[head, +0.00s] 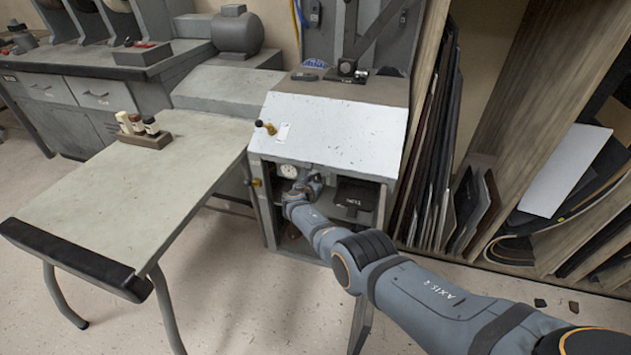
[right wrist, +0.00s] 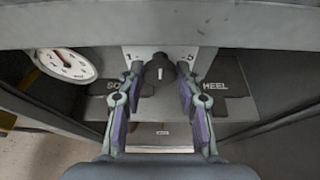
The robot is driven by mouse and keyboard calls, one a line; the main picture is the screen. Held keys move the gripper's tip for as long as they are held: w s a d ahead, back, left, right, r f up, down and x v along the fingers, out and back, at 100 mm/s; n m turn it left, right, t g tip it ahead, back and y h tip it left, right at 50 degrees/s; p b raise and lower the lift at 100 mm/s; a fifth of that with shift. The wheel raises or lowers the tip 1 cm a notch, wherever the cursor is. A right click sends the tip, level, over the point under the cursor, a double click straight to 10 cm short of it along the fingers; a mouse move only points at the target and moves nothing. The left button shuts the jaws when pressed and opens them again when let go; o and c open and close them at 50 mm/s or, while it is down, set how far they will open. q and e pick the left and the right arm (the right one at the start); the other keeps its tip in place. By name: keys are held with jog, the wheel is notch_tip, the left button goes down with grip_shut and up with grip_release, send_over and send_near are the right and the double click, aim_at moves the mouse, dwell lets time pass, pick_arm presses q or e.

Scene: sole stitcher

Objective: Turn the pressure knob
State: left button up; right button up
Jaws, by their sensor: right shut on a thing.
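The pressure knob (right wrist: 160,73) is dark with a white pointer line, and it sits on a pale plate marked 1 and 5 in the right wrist view. Its pointer line stands about upright. My right gripper (right wrist: 160,82) has a finger on each side of the knob and is shut on it. In the head view my right gripper (head: 306,186) reaches into the open compartment of the grey machine (head: 335,130), and the knob is hidden there. A round white pressure gauge (right wrist: 65,65) is left of the knob; it also shows in the head view (head: 289,171). My left gripper is not in view.
Dark blocks lettered SO and HEEL (right wrist: 222,90) lie either side of the gripper. The compartment's upper edge (right wrist: 200,22) runs close above it. A grey table (head: 130,190) with small bottles stands left, and sheet racks (head: 480,210) stand right.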

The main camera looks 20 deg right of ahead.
jog(key=shift+m+p, duration=0.3)
jog(key=shift+t+y, duration=0.3)
jog(key=shift+y, duration=0.1)
jog(key=shift+m, duration=0.4)
jog(key=shift+s+m+t+y, duration=0.1)
jog(key=shift+m+t+y, duration=0.2)
jog(key=shift+m+y, duration=0.15)
jog(key=shift+d+f+m+y, duration=0.1)
jog(key=shift+m+y, duration=0.15)
jog(key=shift+m, duration=0.5)
pick_arm(q)
jog(key=shift+b, duration=0.35)
pick_arm(e)
jog(key=shift+m+t, duration=0.4)
jog(key=shift+t, duration=0.1)
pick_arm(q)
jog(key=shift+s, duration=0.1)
